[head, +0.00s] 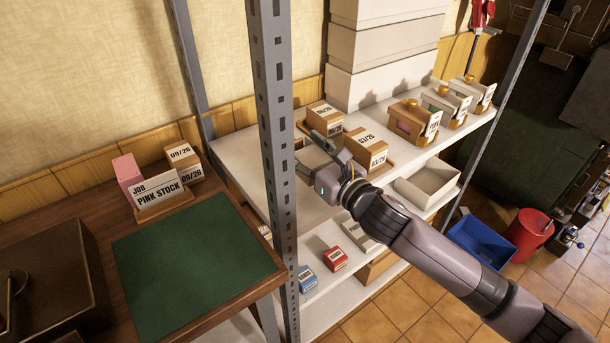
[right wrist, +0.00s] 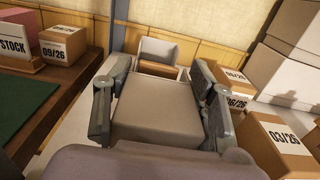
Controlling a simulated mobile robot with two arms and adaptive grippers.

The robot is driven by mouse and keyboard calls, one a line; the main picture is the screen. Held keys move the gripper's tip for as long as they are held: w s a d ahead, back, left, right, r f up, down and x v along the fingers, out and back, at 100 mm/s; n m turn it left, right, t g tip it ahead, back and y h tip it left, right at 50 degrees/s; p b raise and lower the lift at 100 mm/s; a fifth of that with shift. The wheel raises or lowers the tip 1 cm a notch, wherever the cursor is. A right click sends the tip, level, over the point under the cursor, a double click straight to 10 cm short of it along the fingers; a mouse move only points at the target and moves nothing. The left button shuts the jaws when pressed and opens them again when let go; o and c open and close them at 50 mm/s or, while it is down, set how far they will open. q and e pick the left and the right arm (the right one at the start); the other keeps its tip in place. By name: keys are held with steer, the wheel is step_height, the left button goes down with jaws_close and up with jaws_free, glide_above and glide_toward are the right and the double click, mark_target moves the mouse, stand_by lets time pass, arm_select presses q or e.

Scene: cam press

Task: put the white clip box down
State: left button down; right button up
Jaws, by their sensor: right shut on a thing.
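My right gripper (head: 316,156) reaches over the shelf unit's upper board from the right. It is shut on the white clip box (right wrist: 158,106), which sits between its two fingers in the right wrist view. The box looks pale grey, with a flat top and a raised frame at its far end. In the head view the box (head: 311,163) is partly hidden by the gripper and wrist. It is over the upper shelf (head: 235,150); I cannot tell whether its underside touches the board. My left gripper is not in view.
Brown boxes marked 03/26 (head: 368,147) and 06/26 (head: 324,117) stand close to the right of the gripper. A grey post (head: 275,130) rises left of it. Large white boxes (head: 380,50) are stacked behind. The shelf's left part is bare. A green mat (head: 195,265) lies on the desk.

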steer(key=shift+f+b, duration=0.3)
steer(key=shift+f, duration=2.75)
steer(key=shift+f, duration=0.1)
steer(key=o, duration=1.2)
steer(key=shift+c, duration=0.2)
steer(key=b+v, duration=0.1)
steer(key=v, duration=1.1)
